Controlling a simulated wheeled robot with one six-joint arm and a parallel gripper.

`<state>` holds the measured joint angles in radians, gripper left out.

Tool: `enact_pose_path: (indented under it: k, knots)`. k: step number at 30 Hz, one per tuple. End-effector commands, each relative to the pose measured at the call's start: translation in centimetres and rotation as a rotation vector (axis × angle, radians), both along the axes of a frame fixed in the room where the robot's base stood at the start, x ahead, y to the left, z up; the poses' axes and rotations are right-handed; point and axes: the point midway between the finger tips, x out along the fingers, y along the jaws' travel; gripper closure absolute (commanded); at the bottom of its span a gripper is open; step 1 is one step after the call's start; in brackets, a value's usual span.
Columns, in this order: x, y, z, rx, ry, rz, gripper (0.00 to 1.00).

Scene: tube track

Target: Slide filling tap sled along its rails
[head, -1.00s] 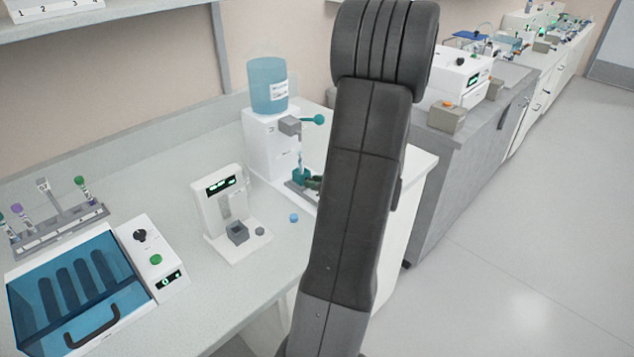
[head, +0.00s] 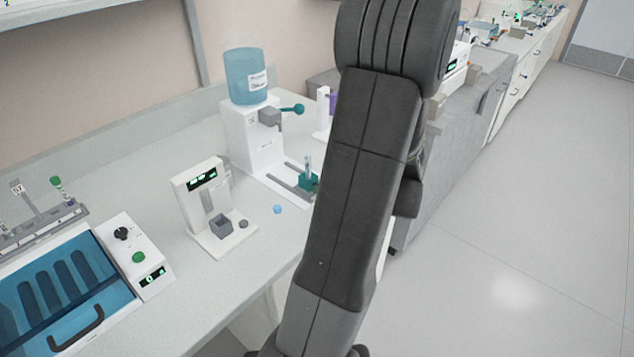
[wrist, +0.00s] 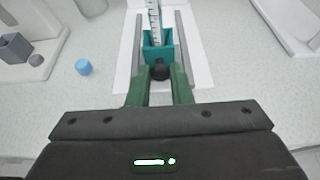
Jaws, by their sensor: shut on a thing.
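The filling tap sled is a teal block (head: 308,182) at the front part of its grey rails (head: 288,184) in the head view. A clear graduated tube stands upright in it. In the wrist view the teal sled (wrist: 151,54) sits between the two rails, with a dark round knob (wrist: 160,72) on its near side. My gripper (wrist: 160,80) has its green fingers on either side of that knob and is shut on it. In the head view my arm hides the gripper. The white dispenser (head: 250,140) with a blue bottle and teal tap lever stands behind the sled.
A white device with a display (head: 205,205) and a grey cup stands left of the rails. A blue cap (head: 277,209) lies on the bench between them. A blue-lidded machine (head: 70,285) is at far left. Open floor lies to the right.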

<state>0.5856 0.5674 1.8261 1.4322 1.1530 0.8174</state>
Motion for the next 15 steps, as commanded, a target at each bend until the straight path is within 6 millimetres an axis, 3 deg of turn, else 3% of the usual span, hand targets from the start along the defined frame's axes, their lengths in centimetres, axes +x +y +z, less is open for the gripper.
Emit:
enact_pose_path:
  k: [12,13,15]
  knots:
    - [-0.39,-0.40,-0.01,-0.002,0.001,-0.001,1.00]
    - [-0.39,-0.40,-0.02,-0.002,0.001,-0.001,0.75]
    - [-0.39,-0.39,-0.02,-0.002,0.001,-0.001,0.61]
